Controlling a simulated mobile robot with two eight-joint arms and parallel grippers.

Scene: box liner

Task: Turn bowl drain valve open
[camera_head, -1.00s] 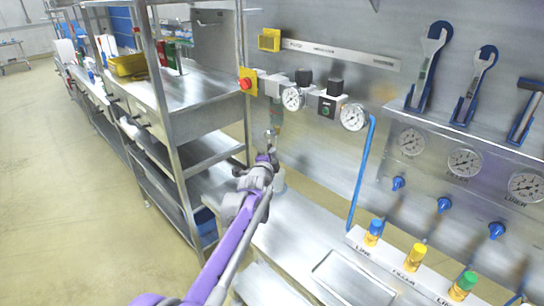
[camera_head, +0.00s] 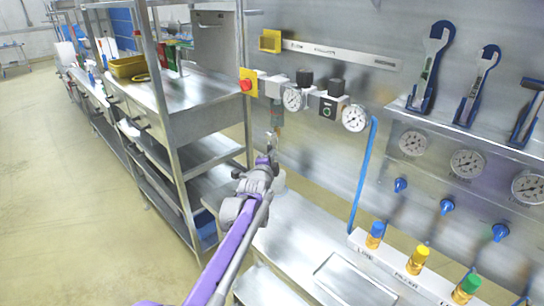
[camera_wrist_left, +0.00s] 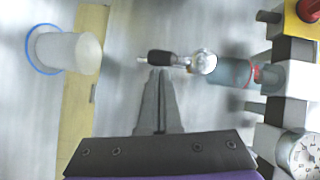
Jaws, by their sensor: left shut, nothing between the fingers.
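The bowl drain valve (camera_head: 273,136) hangs under the filter bowl (camera_head: 276,118) on the back wall panel. In the left wrist view the valve shows a round silver body (camera_wrist_left: 203,62) and a black-sleeved handle (camera_wrist_left: 165,58) pointing left, with the bluish bowl (camera_wrist_left: 232,72) to its right. My left gripper (camera_head: 271,154) is shut and empty just below the valve in the head view. In the left wrist view its closed fingertips (camera_wrist_left: 160,73) are right by the black handle; I cannot tell whether they touch it. My right gripper is not in view.
A red button on a yellow box (camera_head: 246,85) and gauges (camera_head: 355,118) line the wall above. A whitish cylinder (camera_head: 279,181) stands on the bench (camera_head: 290,225) below the gripper. A steel shelf rack (camera_head: 170,130) stands close on the left.

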